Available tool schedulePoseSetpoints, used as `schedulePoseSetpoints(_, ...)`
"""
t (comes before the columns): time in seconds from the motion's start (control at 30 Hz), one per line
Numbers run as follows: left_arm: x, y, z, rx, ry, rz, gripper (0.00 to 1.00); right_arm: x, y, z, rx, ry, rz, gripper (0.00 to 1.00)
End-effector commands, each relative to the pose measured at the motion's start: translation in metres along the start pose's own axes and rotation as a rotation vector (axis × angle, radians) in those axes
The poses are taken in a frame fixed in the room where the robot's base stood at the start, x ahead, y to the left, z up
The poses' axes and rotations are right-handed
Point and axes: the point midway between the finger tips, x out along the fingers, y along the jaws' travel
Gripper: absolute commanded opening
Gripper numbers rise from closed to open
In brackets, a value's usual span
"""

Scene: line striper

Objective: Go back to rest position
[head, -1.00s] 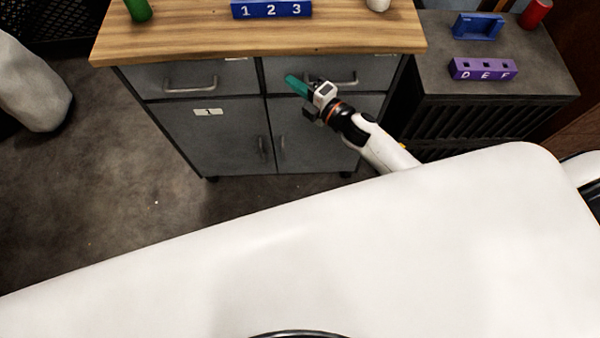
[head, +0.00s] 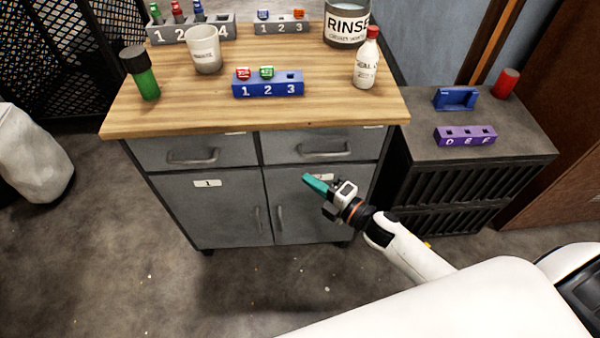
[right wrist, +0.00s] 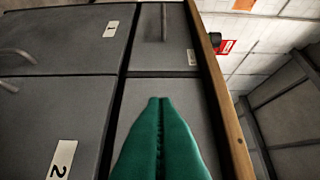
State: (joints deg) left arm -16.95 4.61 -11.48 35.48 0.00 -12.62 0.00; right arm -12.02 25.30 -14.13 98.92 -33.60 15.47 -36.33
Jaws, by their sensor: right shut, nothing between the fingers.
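My right gripper (head: 312,184) is in front of the grey cabinet's right-hand door in the head view. Its green fingers are shut and empty. In the right wrist view, the closed green fingers (right wrist: 160,110) point along the cabinet front, with nothing between them. My left gripper is not in view.
The grey cabinet (head: 185,185) has a wooden top (head: 190,108) bearing a blue block (head: 268,91), a white cup (head: 204,50), a green bottle (head: 145,80), a white bottle (head: 366,62) and a rinse container (head: 346,25). A dark side unit (head: 470,182) stands right. Floor in front is clear.

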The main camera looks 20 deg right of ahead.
Motion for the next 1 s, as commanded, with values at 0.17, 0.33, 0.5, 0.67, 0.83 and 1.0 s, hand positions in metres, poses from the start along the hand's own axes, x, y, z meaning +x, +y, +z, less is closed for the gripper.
schedulePoseSetpoints(0.17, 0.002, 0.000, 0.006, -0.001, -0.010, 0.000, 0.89, -0.025, 0.001, 0.001, 0.001, -0.001, 0.001, 0.00)
schedulePoseSetpoints(0.33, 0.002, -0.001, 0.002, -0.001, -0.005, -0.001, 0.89, -0.034, 0.001, 0.001, 0.000, -0.001, 0.001, 0.00)
schedulePoseSetpoints(0.5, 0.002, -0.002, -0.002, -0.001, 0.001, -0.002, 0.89, -0.035, 0.003, 0.000, 0.008, 0.004, 0.006, 0.00)
schedulePoseSetpoints(0.67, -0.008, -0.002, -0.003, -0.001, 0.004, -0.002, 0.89, -0.044, 0.045, -0.016, 0.158, 0.101, 0.102, 0.00)
schedulePoseSetpoints(0.83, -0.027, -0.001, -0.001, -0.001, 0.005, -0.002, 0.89, -0.088, 0.152, -0.030, 0.520, 0.354, 0.323, 0.00)
schedulePoseSetpoints(1.0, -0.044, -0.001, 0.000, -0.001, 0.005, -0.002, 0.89, -0.164, 0.255, -0.004, 0.878, 0.650, 0.542, 0.00)
